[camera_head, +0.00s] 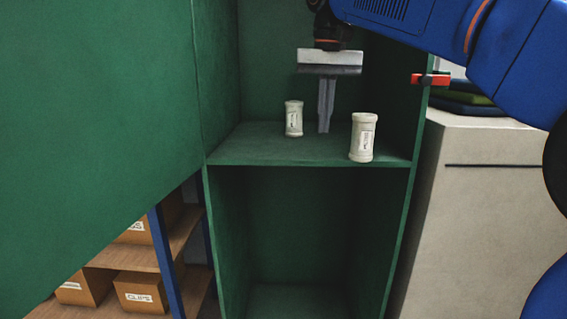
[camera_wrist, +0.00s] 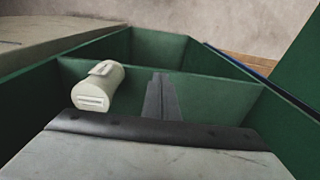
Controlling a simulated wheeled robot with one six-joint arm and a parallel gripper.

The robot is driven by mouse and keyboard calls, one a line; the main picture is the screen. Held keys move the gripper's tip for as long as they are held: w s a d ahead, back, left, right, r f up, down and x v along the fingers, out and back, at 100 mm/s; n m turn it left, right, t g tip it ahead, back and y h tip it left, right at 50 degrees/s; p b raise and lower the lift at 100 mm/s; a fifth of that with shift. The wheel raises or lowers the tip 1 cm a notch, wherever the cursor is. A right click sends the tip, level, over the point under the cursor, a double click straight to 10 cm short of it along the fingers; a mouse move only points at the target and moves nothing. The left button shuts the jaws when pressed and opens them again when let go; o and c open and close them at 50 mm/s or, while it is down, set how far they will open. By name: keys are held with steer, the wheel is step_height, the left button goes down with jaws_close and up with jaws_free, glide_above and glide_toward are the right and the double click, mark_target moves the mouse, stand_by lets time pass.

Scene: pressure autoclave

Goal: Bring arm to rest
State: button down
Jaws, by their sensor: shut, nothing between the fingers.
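My gripper (camera_head: 325,126) hangs from my blue arm (camera_head: 420,22) inside the green cabinet (camera_head: 300,160), fingers together and pointing down, with nothing between them. In the head view its tips are near the cabinet's middle shelf; whether they touch it I cannot tell. In the wrist view the shut fingers (camera_wrist: 161,98) show beyond the pale gripper body. One pale canister (camera_head: 294,118) stands upright on the shelf to the left of the fingers. Another canister (camera_head: 363,137) stands upright nearer the shelf's front right; a canister (camera_wrist: 98,86) also shows beside the fingers in the wrist view.
The green door (camera_head: 90,120) is open on the left. A red latch (camera_head: 430,79) sits on the cabinet's right edge, close to my arm. A beige cabinet (camera_head: 490,190) stands at right. Boxes (camera_head: 142,292) fill shelves at lower left. The lower compartment looks empty.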

steer(key=s+d+f+t, duration=0.2)
steer(key=s+d+f, duration=1.1)
steer(key=d+f, duration=0.15)
steer(key=s+d+f+t, duration=0.1)
steer(key=s+d+f, duration=0.1)
steer(key=s+f, duration=0.4)
steer(key=s+d+f+t, duration=0.1)
steer(key=s+d+f, duration=0.2)
steer(key=f, duration=1.1)
steer(key=s, duration=0.3)
steer(key=shift+s+d+f, duration=0.25)
steer(key=shift+d+f, duration=0.05)
